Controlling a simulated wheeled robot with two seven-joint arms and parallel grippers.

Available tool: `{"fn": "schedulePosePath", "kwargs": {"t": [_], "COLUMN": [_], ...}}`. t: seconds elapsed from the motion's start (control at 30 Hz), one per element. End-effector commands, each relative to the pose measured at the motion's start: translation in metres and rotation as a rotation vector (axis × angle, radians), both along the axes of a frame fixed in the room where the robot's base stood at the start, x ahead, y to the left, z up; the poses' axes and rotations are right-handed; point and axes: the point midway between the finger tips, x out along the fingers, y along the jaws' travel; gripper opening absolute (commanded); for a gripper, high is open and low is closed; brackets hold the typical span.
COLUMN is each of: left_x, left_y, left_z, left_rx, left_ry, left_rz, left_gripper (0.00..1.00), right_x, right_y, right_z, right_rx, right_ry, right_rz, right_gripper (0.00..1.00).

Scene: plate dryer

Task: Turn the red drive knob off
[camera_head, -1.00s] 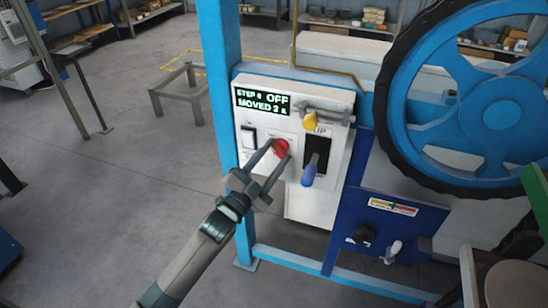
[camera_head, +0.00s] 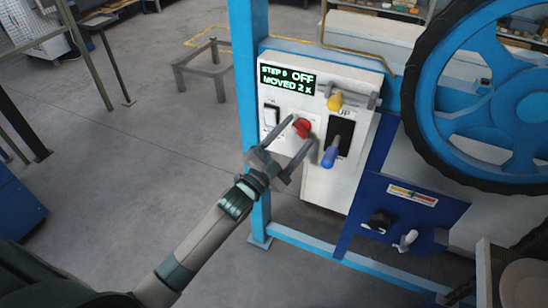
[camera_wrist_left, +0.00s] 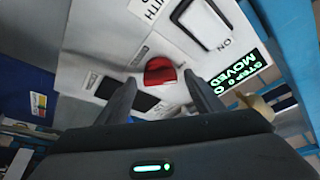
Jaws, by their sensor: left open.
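The red drive knob (camera_head: 303,127) is on the white control panel (camera_head: 318,185), below a display (camera_head: 287,79) with green text that includes "OFF" and "MOVED 2". My left gripper (camera_head: 300,131) is open, with one finger to each side of the knob's front. In the left wrist view the red knob (camera_wrist_left: 160,71) shows between the two spread fingers of the left gripper (camera_wrist_left: 160,80). I cannot tell whether either finger touches it. My right gripper is not in view.
A blue post (camera_head: 250,110) borders the panel. A large blue wheel (camera_head: 505,90) stands at right.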

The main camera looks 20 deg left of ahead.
Motion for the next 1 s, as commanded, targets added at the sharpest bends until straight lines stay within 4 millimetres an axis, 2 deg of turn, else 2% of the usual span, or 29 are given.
{"fn": "schedulePosePath", "kwargs": {"t": [0.2,0.47,0.53,0.8,1.0], "left_x": [-0.018,-0.059,-0.071,-0.116,-0.141], "left_y": [0.006,0.019,0.023,0.038,0.046], "left_z": [-0.008,-0.021,-0.024,-0.038,-0.044], "left_rx": [0.000,0.001,0.000,0.000,0.000], "left_ry": [0.001,0.003,0.002,0.004,0.002], "left_rz": [0.000,0.000,-0.001,0.000,0.001], "left_gripper": [0.61,0.61,0.61,0.61,0.61], "right_x": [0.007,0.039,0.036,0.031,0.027], "right_y": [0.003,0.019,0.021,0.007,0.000], "right_z": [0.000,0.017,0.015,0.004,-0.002], "right_rx": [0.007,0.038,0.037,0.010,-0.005], "right_ry": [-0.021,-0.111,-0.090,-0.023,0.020], "right_rz": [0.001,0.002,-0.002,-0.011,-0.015], "right_gripper": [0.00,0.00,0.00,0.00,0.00]}}
